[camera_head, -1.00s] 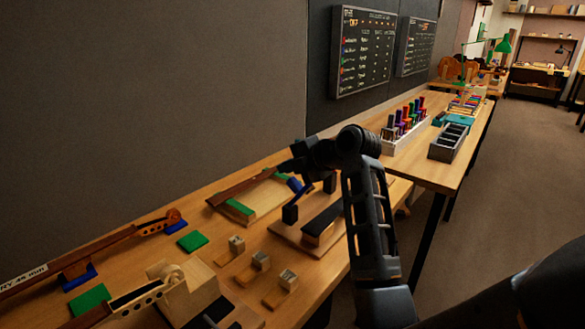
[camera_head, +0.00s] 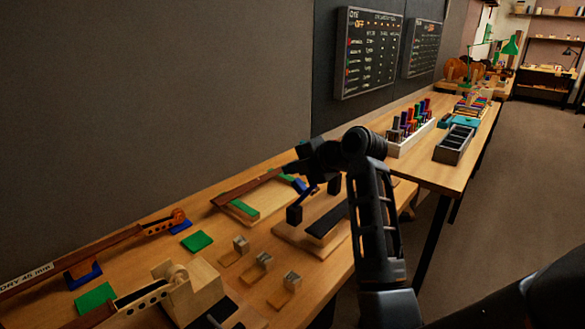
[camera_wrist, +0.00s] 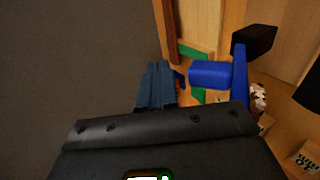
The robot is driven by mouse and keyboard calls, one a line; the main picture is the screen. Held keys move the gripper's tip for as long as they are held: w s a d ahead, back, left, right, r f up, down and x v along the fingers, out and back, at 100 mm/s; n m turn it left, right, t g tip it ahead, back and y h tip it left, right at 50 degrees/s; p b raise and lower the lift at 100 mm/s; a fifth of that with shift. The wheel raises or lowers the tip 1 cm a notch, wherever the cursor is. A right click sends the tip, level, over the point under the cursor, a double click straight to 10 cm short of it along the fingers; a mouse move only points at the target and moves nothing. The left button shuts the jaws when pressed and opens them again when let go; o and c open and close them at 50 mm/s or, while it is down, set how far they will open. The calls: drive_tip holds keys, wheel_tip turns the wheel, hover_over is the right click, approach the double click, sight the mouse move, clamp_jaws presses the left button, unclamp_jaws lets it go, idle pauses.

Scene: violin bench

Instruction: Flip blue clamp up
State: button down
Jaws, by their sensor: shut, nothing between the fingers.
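The blue clamp (camera_head: 301,186) stands at the right end of a wooden fixture on the bench. In the wrist view its blue arm (camera_wrist: 239,80) and blue cross bar (camera_wrist: 211,74) show, with a black handle (camera_wrist: 254,40) at the arm's far end. In the head view a black knob (camera_head: 294,214) hangs low on the near side. My gripper (camera_head: 289,169) is just above and behind the clamp, shut and empty. In the wrist view my fingers (camera_wrist: 157,85) are left of the blue bar, very near it; I cannot tell whether they touch.
The wooden fixture (camera_head: 268,206) bears green pads and a brown strip. A grey wall is close behind my gripper. A white rack (camera_head: 410,139) is farther right.

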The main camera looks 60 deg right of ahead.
drive_tip(key=shift+r, duration=0.15)
drive_tip(key=shift+r+p, duration=0.6)
drive_tip(key=shift+r, duration=0.05)
drive_tip(key=shift+b+v, duration=0.5)
drive_tip(key=shift+v, duration=3.4)
drive_tip(key=shift+f, duration=0.1)
